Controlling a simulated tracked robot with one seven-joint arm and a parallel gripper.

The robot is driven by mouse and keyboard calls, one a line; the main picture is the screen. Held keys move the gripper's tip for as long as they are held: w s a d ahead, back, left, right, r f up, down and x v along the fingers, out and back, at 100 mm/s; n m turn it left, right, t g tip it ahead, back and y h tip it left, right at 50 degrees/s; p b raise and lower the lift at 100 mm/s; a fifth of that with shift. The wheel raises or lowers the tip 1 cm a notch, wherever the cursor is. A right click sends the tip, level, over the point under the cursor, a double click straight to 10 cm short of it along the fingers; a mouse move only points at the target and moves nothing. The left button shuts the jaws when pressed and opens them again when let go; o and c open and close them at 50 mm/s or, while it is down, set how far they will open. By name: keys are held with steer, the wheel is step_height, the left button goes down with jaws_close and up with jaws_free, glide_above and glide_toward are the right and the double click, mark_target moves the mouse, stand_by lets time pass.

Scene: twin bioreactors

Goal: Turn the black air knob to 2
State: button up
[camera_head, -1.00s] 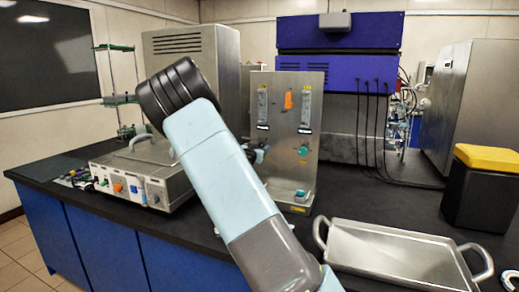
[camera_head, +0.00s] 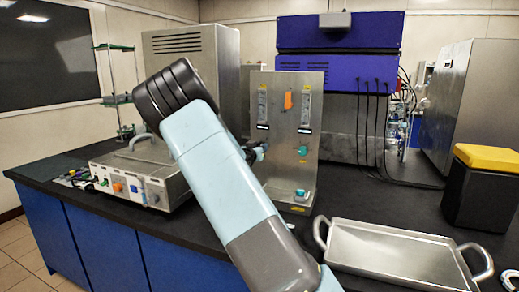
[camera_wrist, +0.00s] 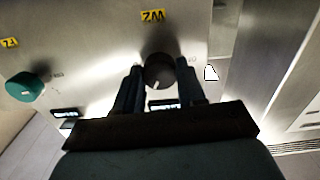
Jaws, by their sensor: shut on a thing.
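The black air knob (camera_wrist: 160,68) is on the metal panel (camera_wrist: 90,60) in the wrist view. It sits between the two dark fingers of my gripper (camera_wrist: 160,66), which is shut on its sides. A small white mark shows on the knob's lower edge; I cannot read which number it faces. In the head view, the upright panel (camera_head: 282,165) stands on the bench. My gripper (camera_head: 258,152) reaches its left side there and hides the black knob.
A teal knob (camera_wrist: 27,87) is left of the black one in the wrist view. An orange part (camera_head: 288,101) and two flow tubes are higher on the panel. A control box (camera_head: 150,175) stands left of my arm, and a metal tray (camera_head: 395,255) lies at the right front.

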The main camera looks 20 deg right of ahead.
steer(key=o, duration=1.1)
steer(key=shift+c, duration=0.2)
steer(key=shift+a, duration=0.15)
steer(key=v, duration=1.3)
steer(key=shift+s+a, duration=0.2)
